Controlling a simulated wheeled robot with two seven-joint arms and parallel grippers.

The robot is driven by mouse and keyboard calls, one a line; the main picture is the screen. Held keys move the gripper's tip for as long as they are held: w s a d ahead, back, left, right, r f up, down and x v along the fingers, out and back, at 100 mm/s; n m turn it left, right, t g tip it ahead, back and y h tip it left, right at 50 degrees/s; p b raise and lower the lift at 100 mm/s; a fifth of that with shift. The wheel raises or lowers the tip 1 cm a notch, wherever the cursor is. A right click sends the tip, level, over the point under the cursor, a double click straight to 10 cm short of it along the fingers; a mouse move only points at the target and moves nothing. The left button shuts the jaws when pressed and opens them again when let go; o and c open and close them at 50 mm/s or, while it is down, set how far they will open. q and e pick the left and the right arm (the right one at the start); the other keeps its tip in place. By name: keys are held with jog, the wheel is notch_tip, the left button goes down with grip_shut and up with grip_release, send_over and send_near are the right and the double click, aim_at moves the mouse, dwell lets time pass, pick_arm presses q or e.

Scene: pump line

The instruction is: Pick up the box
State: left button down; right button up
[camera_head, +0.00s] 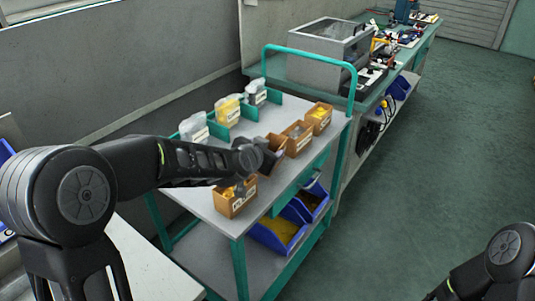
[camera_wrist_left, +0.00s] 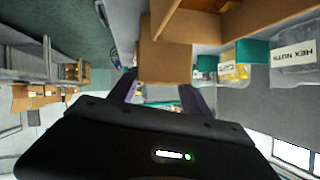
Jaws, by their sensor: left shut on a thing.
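A small brown cardboard box (camera_head: 273,161) is between the fingers of my left gripper (camera_head: 262,150) over the cart's top shelf. It looks tilted, and my arm partly hides it. I cannot tell whether it touches the shelf. In the left wrist view, the box (camera_wrist_left: 165,62) fills the space between the two dark fingers, which are shut on it. My right gripper is out of view; only part of the right arm shows.
The teal-framed cart (camera_head: 225,229) carries bags of parts (camera_head: 194,128) along its back edge between teal dividers. Blue bins (camera_head: 279,231) sit on its lower shelf. A long bench (camera_head: 419,48) with a grey case (camera_head: 318,70) stands beyond. The green floor on the right is clear.

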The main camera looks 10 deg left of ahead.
pick_arm(q)
notch_tip(320, 180, up, 7)
jog(key=p, duration=0.3)
jog(key=shift+r, duration=0.1)
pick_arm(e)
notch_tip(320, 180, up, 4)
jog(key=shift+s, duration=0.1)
